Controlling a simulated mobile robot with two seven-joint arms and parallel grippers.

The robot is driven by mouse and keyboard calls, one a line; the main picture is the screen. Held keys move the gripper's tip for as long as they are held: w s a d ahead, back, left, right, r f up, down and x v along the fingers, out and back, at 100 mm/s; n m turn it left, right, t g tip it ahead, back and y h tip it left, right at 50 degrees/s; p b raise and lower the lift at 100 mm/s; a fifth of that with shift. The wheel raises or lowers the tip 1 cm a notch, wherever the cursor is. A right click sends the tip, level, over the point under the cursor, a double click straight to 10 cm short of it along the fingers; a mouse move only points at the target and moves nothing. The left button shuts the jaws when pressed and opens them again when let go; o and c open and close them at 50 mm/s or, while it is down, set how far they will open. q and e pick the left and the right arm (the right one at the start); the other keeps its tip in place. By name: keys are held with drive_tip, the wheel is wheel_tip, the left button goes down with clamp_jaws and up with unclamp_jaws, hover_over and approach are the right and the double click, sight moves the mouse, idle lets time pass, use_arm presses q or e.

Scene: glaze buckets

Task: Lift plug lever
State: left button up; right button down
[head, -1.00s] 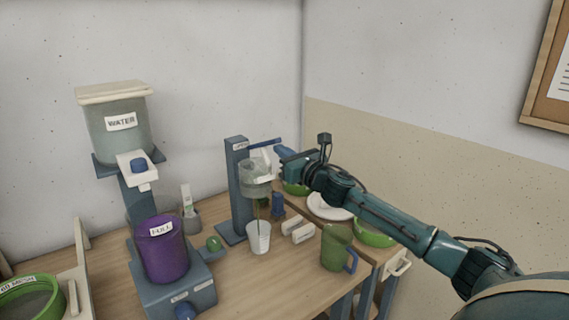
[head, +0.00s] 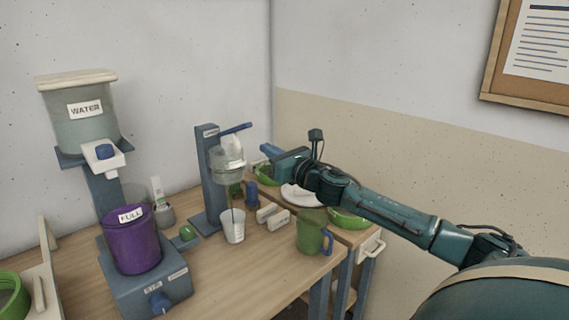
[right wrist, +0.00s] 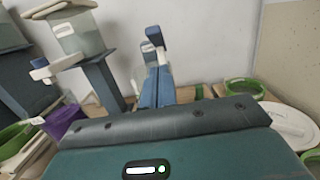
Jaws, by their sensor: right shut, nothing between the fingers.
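The plug lever (head: 236,128) is a slim blue bar at the top of a blue-grey stand (head: 210,180), its free end tilted up to the right. Below it hangs a clear funnel-like vessel (head: 228,167) with a white part in it. A thin dark line runs from it down to a white cup (head: 232,228). My right gripper (head: 266,150) is shut and empty, right of the lever and slightly lower, apart from it. In the right wrist view the stand (right wrist: 157,88) and lever (right wrist: 154,36) appear ahead. My left gripper is out of view.
A green jug (head: 311,232) stands near the table's right edge, with white blocks (head: 272,216) beside the cup. A white plate (head: 298,195) and a green bowl (head: 348,219) are behind. A purple bucket (head: 133,240) and water tank (head: 83,120) stand left.

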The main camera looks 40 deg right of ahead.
drive_tip(key=shift+s+d+r+b, duration=0.15)
drive_tip(key=shift+s+b, duration=0.15)
drive_tip(key=shift+s, duration=0.55)
drive_tip(key=shift+s+a+r+b, duration=0.1)
drive_tip(key=shift+s+b, duration=0.15)
drive_tip(key=shift+s, duration=0.65)
drive_tip(key=shift+s+d+r+b, duration=0.15)
drive_tip(key=shift+s+b, duration=0.15)
drive_tip(key=shift+s, duration=0.55)
